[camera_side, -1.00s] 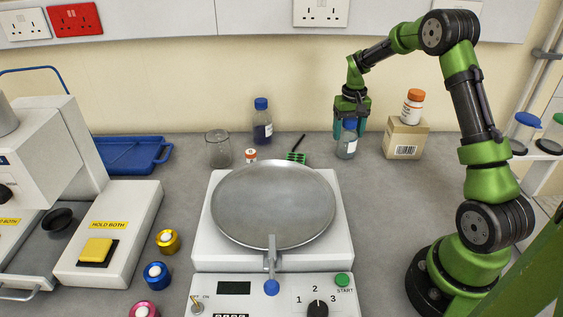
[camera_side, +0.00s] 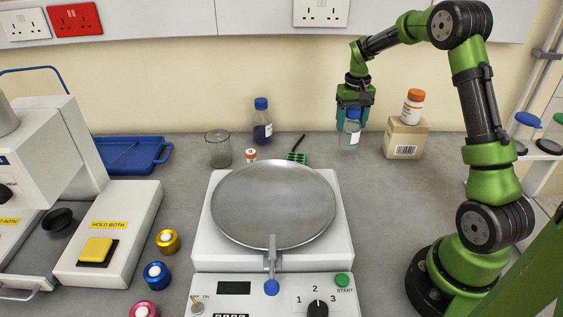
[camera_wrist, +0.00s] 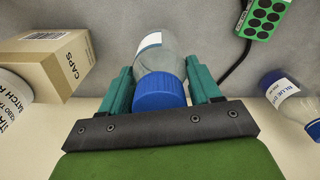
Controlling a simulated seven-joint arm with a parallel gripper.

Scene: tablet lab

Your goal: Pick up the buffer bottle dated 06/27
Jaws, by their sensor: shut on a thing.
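A clear bottle with a blue cap and a white label (camera_side: 349,136) hangs upright in my gripper (camera_side: 353,113), seemingly just above the bench at the back right. My gripper is shut on it around the cap and neck. In the wrist view, the teal fingers of my gripper (camera_wrist: 160,92) stand on both sides of the bottle (camera_wrist: 155,58), with its blue cap towards me. The label's writing cannot be read, so I cannot tell the date.
A cardboard box (camera_side: 406,140) with a white orange-capped bottle (camera_side: 413,106) on it stands close to the right. A blue-capped dark bottle (camera_side: 262,128), a beaker (camera_side: 218,150) and a green rack (camera_side: 296,157) are to the left. A round-plate machine (camera_side: 274,205) stands in front.

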